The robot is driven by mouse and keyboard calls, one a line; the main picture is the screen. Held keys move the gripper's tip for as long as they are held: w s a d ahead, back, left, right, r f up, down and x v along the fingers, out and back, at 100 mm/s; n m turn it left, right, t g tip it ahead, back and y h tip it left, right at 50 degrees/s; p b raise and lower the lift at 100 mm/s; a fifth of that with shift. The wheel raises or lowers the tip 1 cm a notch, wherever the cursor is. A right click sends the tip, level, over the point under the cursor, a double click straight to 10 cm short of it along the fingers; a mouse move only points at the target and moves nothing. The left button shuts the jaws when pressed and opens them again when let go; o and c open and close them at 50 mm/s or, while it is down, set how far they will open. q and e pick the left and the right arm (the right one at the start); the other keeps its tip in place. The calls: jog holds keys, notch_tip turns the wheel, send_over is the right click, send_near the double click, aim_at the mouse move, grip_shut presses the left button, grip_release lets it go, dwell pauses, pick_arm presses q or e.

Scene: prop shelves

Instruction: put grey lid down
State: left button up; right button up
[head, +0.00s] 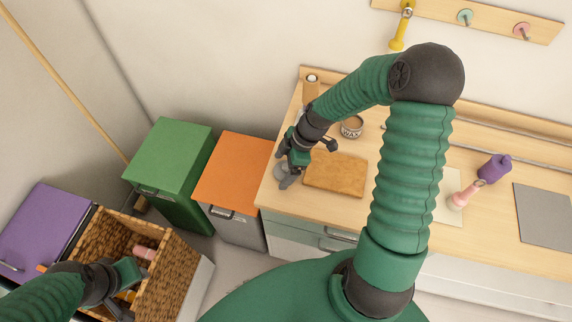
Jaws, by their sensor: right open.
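A tin marked WAX (352,127) stands on the counter, to the right of the gripper. My left gripper (128,287) is over the wicker basket at the lower left; its fingers are too unclear to tell open from shut.
A tan cloth or pad (336,174) lies right of the lid. Green (168,155), orange-topped (232,170) and purple (40,228) bins stand left of the counter. The wicker basket (180,268) holds a pink item. A purple bottle (495,168) and grey mat (545,215) are at right.

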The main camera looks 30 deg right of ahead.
jog(key=shift+a+r, duration=0.2)
jog(key=shift+r, duration=0.1)
jog(key=d+f+v, duration=0.1)
jog(key=v, duration=1.1)
pick_arm(q)
jog(key=shift+s+r+p, duration=0.2)
jog(key=shift+r+p, duration=0.15)
jog(key=shift+r, duration=0.05)
pick_arm(e)
jog(key=s+a+f+m+h, duration=0.1)
jog(key=s+a+m+h, duration=0.1)
jog(key=a+m, duration=0.3)
jog(key=s+a+f+m+h, duration=0.1)
jog(key=s+a+m+h, duration=0.1)
jog(key=s+a+m, duration=0.3)
jog(key=a+m, duration=0.1)
jog(key=m, duration=0.1)
jog(key=shift+s+a+m+t, duration=0.3)
jog(key=shift+a, duration=0.05)
pick_arm(q)
jog(key=shift+w+d, duration=0.15)
pick_arm(e)
jog(key=shift+w+d+f, duration=0.1)
jog(key=shift+w+f, duration=0.05)
